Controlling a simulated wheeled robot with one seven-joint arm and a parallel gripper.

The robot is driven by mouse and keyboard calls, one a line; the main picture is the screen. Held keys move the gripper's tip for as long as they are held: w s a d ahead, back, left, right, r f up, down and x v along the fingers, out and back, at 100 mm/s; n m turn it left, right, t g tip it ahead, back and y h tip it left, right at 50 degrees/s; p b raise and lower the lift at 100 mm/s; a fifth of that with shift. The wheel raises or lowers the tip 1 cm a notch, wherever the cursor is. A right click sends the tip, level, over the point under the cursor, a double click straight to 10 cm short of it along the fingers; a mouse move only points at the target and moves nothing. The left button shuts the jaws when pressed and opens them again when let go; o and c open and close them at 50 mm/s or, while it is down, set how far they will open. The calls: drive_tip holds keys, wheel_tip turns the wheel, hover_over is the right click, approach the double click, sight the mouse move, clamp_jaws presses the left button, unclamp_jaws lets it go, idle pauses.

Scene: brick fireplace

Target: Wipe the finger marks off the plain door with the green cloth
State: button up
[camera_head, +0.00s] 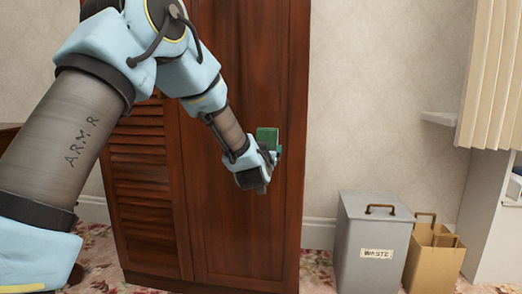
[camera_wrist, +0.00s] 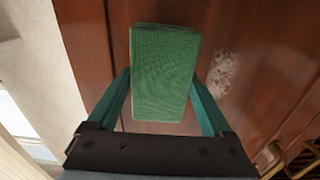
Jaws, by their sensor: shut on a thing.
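The plain door (camera_head: 240,70) is the smooth dark red-brown right-hand door of a wooden wardrobe; it also fills much of the wrist view (camera_wrist: 268,60). My gripper (camera_head: 271,152) is in front of its right part. In the wrist view its two teal fingers are shut on the green cloth (camera_wrist: 165,70), a folded block, which also shows in the head view (camera_head: 267,137). A pale, speckled patch of finger marks (camera_wrist: 222,73) lies on the door just right of the cloth. I cannot tell whether the cloth touches the door. The marks cannot be made out in the head view.
The louvred door (camera_head: 140,190) is left of the plain door. A grey bin labelled WASTE (camera_head: 372,235) and an open tan container (camera_head: 432,258) stand right of the wardrobe. A small white shelf (camera_head: 438,118) juts from the wall. Patterned carpet (camera_head: 322,275) lies in front.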

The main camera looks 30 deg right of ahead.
drive_tip(key=shift+w+a+b, duration=0.6)
drive_tip(key=shift+w+a, duration=1.25)
drive_tip(key=shift+a, duration=0.15)
drive_tip(key=shift+w+a+b, duration=0.55)
drive_tip(key=shift+w+a, duration=1.25)
drive_tip(key=shift+a, duration=0.2)
drive_tip(key=shift+b+v, duration=0.9)
drive_tip(key=shift+v, duration=2.1)
drive_tip(key=shift+b+v, duration=0.35)
drive_tip(key=shift+v, duration=1.15)
